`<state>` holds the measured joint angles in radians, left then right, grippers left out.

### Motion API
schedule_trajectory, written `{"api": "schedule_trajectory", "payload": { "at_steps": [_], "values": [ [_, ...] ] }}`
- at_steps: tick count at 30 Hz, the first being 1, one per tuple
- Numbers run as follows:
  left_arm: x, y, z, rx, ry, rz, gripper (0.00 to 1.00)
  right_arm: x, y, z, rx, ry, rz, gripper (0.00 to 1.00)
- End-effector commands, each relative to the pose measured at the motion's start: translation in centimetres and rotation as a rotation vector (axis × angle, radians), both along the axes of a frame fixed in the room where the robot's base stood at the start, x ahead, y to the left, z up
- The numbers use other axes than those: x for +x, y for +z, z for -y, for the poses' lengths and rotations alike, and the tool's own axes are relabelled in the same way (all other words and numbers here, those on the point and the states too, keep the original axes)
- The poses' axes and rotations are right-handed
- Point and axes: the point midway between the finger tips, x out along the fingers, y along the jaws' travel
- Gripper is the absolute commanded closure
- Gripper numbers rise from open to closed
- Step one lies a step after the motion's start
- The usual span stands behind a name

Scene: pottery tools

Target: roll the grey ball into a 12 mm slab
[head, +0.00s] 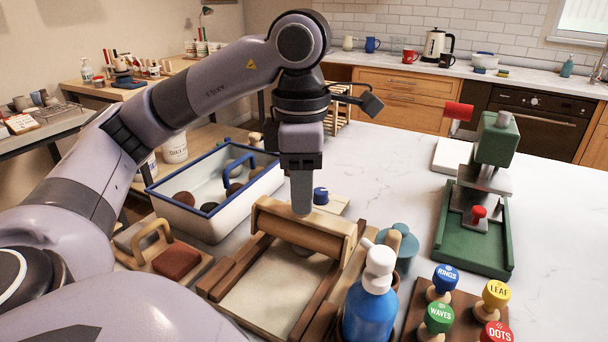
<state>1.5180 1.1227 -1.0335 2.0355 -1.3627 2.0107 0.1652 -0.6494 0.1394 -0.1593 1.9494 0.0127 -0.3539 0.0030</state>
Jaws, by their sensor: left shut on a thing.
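My left gripper (302,190) points straight down and is shut on the wooden roller (330,240), at the middle of its top. The roller lies across the far part of a rolling board (265,293), which has a pale cloth-like surface and brown wooden side rails (236,267). A small grey shape (302,251), perhaps the grey ball, shows just under the roller's near edge. Most of it is hidden, so its shape and thickness cannot be told. My right gripper is not in view.
A white, blue-rimmed basin (206,218) stands left of the board. A wooden block with a reddish pad (176,261) lies at the near left. A blue bottle (370,310), several stamps (445,278) and a green press (475,240) stand right.

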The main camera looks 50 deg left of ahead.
Motion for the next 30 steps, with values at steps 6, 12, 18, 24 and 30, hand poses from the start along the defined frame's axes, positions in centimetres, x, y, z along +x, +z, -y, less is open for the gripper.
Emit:
{"api": "schedule_trajectory", "payload": {
  "at_steps": [6, 12, 18, 24, 30],
  "values": [
    [0.2, -1.8, -0.1, 0.004, -0.001, -0.012, 1.00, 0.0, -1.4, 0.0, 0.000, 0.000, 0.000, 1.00],
    [1.2, -1.5, -0.4, 0.003, 0.000, -0.013, 1.00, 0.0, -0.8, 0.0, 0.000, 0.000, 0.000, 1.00],
    [1.4, -1.6, -0.4, 0.004, -0.002, -0.012, 1.00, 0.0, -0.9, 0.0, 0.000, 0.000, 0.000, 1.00],
    [1.6, -1.5, -0.5, 0.003, -0.002, -0.013, 1.00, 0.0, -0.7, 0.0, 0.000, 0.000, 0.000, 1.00],
    [2.0, -1.3, -0.6, 0.003, -0.002, -0.013, 1.00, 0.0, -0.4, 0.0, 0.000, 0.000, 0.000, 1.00]
  ]
}}
